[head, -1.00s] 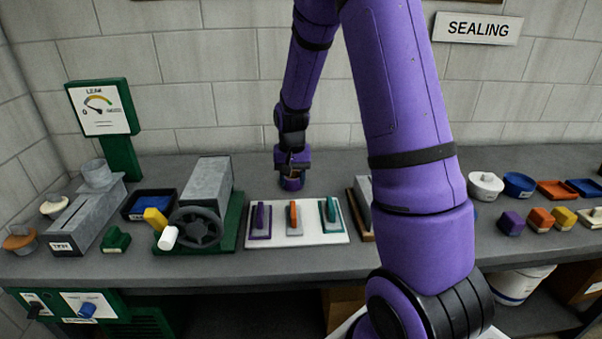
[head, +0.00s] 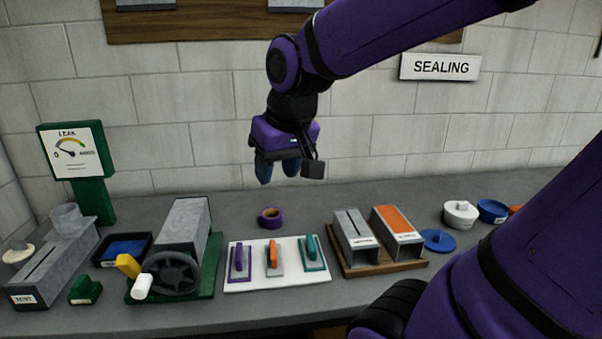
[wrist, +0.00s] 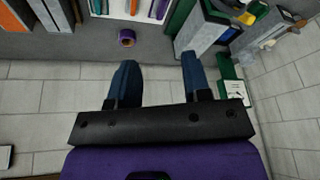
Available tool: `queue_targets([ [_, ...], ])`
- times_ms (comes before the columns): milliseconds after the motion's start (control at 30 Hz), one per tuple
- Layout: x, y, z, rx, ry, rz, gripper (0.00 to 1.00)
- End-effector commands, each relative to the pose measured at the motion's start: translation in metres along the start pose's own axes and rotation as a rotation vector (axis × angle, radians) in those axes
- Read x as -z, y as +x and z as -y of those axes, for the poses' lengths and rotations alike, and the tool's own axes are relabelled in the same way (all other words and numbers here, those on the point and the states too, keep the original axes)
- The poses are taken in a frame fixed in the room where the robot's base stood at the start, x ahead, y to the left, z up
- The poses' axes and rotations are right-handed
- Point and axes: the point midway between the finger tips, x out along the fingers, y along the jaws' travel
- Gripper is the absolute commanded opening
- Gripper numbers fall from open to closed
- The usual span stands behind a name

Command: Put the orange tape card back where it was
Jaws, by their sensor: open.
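My gripper (head: 278,172) is open and empty, pointing down above the back of the bench near the wall. In the wrist view, its two blue fingers (wrist: 158,66) are spread with nothing between them. I cannot pick out a separate orange tape card for certain. An orange strip (head: 397,219) lies on top of the right-hand grey duct piece. A purple tape roll (head: 270,217) with a brownish core sits on the bench below my gripper, apart from it; the wrist view shows it beyond the fingers (wrist: 127,38).
A white tray (head: 232,284) holds purple, orange and teal-handled tools. Right of it, a wooden base (head: 380,264) bears two duct pieces. A green crank machine (head: 215,275) and leak gauge (head: 72,150) stand left. A blue lid (head: 438,240) lies right. The bench behind the tray is mostly clear.

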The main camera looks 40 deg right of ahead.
Motion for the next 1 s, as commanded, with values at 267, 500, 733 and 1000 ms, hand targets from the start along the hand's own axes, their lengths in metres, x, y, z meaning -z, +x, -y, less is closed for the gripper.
queue_targets([
  [267,-0.054,-0.039,0.007,0.014,-0.107,-0.088,0.44],
  [500,-0.069,-0.046,0.008,0.017,-0.136,-0.108,0.44],
  [733,-0.069,-0.046,0.008,0.017,-0.136,-0.107,0.44],
  [1000,-0.069,-0.046,0.008,0.017,-0.135,-0.107,0.44],
])
